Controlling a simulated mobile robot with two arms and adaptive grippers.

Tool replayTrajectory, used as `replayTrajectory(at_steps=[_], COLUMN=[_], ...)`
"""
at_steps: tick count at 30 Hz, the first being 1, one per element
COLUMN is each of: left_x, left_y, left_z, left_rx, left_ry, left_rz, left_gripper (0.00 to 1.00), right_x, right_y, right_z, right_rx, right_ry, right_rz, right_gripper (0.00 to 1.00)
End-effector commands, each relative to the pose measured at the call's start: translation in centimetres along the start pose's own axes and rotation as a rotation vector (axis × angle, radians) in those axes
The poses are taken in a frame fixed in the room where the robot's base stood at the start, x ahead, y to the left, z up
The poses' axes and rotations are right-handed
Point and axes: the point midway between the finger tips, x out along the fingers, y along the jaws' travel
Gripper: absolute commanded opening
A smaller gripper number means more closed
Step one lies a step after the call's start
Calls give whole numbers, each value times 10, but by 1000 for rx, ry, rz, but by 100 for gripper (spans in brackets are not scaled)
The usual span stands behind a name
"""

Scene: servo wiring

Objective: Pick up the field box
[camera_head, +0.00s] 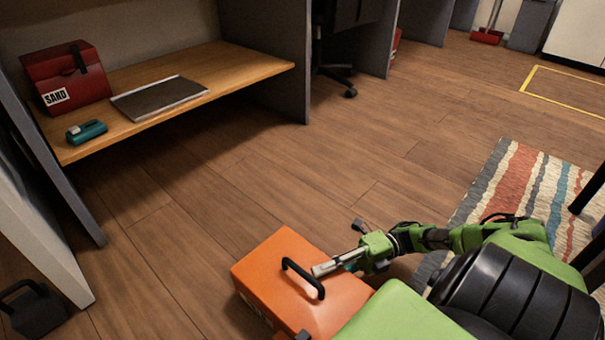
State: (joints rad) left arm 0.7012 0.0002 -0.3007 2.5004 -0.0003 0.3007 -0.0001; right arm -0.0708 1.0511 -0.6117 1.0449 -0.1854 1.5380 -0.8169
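An orange box (268,262) with a black arched handle (303,274) on its lid sits on the floor at bottom centre; it appears to be the field box. Its lower edge is cut off by the frame and partly hidden by my green arm. My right gripper (338,248) comes in from the right over the box's right side. Its fingers look spread apart, with one silver finger pointing left close to the handle; I cannot tell if it touches. Nothing shows between the fingers.
A wooden desk (215,72) at upper left holds a red box labelled SAND (70,80), a grey flat tray (160,98) and a teal tool (87,131). A black object (35,310) stands at bottom left. A striped rug (520,185) lies right. The middle floor is clear.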

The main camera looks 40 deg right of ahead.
Motion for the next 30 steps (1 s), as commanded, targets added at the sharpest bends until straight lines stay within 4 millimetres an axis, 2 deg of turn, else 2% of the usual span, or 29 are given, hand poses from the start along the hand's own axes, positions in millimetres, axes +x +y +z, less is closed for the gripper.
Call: replayTrajectory(at_steps=[1,7,16,17,19,30], left_x=[-7,-13,-13,-13,-13,-12], left_y=[2,3,3,3,3,2], left_z=[-2,-4,-4,-4,-4,-4], left_rx=[0,0,0,0,0,0], left_ry=[0,0,-1,-1,-1,-1], left_rz=[0,0,0,0,0,0], left_gripper=[26,26,26,26,26,26], right_x=[6,26,30,30,30,31], right_y=[-4,-2,0,0,0,4], right_z=[-1,0,0,0,0,2], right_rx=[1,0,0,0,0,-5], right_ry=[3,1,-1,-1,-1,0], right_rz=[1,0,-1,-1,-1,9], right_gripper=[22,22,22,20,1,0])
